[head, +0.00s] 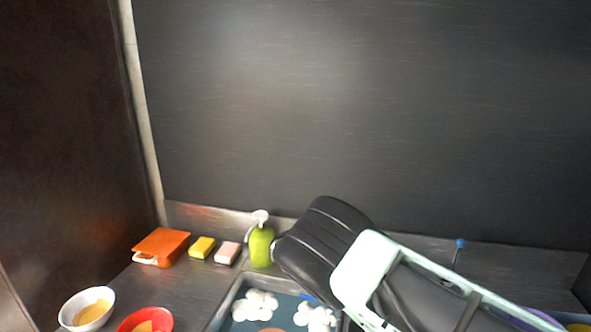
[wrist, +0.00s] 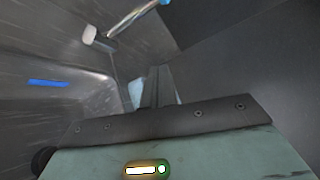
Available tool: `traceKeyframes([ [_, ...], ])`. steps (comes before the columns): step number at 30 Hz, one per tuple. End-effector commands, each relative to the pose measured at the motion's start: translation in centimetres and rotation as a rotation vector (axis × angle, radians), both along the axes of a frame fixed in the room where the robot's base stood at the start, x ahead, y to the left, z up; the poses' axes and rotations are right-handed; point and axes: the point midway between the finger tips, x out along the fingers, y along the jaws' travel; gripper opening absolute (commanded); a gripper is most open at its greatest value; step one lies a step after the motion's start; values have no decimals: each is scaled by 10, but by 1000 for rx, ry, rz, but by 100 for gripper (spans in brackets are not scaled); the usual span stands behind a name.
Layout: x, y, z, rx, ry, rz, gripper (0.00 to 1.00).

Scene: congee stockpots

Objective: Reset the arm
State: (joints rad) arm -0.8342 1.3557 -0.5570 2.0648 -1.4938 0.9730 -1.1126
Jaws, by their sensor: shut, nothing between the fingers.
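My gripper (wrist: 159,82) shows in the wrist view beyond the pale green and grey wrist housing. Its dark narrow fingers are together with nothing visible between them. In the head view my arm, pale green and black, reaches from the lower right over the sink (head: 232,296). The gripper itself cannot be made out there.
An orange box (head: 163,245), a yellow sponge (head: 202,248), a pink sponge (head: 228,253) and a green soap bottle (head: 262,246) stand along the back. A white bowl (head: 75,301) and a red bowl (head: 160,314) sit front left. White round things (head: 255,305) lie in the sink.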

Motion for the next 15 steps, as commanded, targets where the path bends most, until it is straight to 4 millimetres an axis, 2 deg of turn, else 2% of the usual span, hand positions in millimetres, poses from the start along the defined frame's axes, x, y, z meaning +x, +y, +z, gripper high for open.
traceKeyframes([
  [4, -48, 17, -7, 318, -222, -264, 0],
  [8, -87, 46, -8, 563, -417, -501, 0],
  [15, -149, 117, 11, 929, -751, -949, 0],
])
